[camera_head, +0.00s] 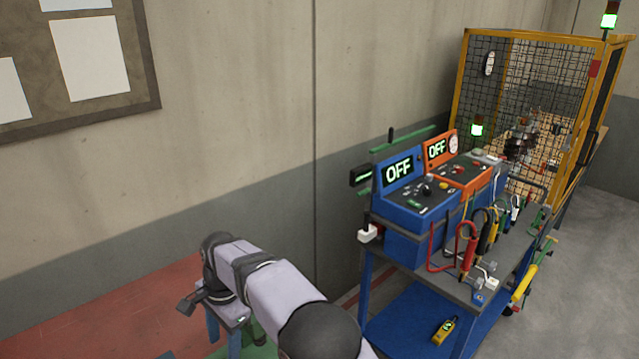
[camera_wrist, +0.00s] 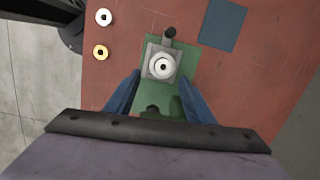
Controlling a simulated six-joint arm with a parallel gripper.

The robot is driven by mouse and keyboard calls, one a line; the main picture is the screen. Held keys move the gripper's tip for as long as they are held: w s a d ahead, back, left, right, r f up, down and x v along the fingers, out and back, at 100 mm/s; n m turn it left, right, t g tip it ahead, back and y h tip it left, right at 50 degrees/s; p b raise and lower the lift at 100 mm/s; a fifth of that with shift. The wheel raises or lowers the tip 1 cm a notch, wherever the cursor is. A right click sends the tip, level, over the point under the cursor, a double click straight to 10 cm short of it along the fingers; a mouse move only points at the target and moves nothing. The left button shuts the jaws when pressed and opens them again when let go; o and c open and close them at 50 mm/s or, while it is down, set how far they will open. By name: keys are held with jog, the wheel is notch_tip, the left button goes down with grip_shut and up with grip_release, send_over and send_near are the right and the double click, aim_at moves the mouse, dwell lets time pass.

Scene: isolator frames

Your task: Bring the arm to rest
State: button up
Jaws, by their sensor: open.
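My arm reaches from the bottom of the head view toward the red work surface at the lower left. My gripper (camera_wrist: 157,100) shows in the wrist view with its two blue fingers spread apart, and nothing is held between them. In the head view my gripper (camera_head: 222,340) is seen only in part, low over the red surface (camera_head: 130,310). Just beyond the fingertips a grey block with a white ring (camera_wrist: 162,65) sits on a green plate (camera_wrist: 187,62). I cannot tell how far above the plate the fingers are.
A blue cart (camera_head: 420,245) carries blue and orange units showing OFF, with several coloured leads. A yellow mesh cage (camera_head: 530,90) stands behind it. Two round pieces, one white (camera_wrist: 103,17) and one brass (camera_wrist: 101,52), and a blue square (camera_wrist: 222,25) are on the red surface.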

jog(key=d+r+y, duration=0.1)
jog(key=d, duration=0.1)
jog(key=d+r+n+y+p, duration=0.1)
jog(key=d+r, duration=0.1)
jog(key=d+r+y, duration=0.1)
jog(key=d, duration=0.1)
jog(key=shift+w+d+r+n+y+p, duration=0.2)
jog(key=shift+d+r+n+y+p, duration=0.1)
jog(key=shift+d+y, duration=0.1)
jog(key=s+d+f+n+h, duration=0.1)
jog(key=s+d+f+n, duration=0.1)
jog(key=s+d, duration=0.4)
jog(key=s+d+f+n+h+b, duration=0.1)
jog(key=s+d, duration=0.5)
jog(key=d, duration=0.9)
jog(key=s+d+f+n+h+b, duration=0.1)
jog(key=s+d+f+n+h, duration=0.1)
jog(key=s+d, duration=0.4)
jog(key=d+n+h, duration=0.1)
jog(key=d, duration=0.3)
jog(key=shift+s+d+f+t, duration=0.3)
jog(key=shift+s+f+t, duration=0.05)
jog(key=shift+s+t, duration=0.05)
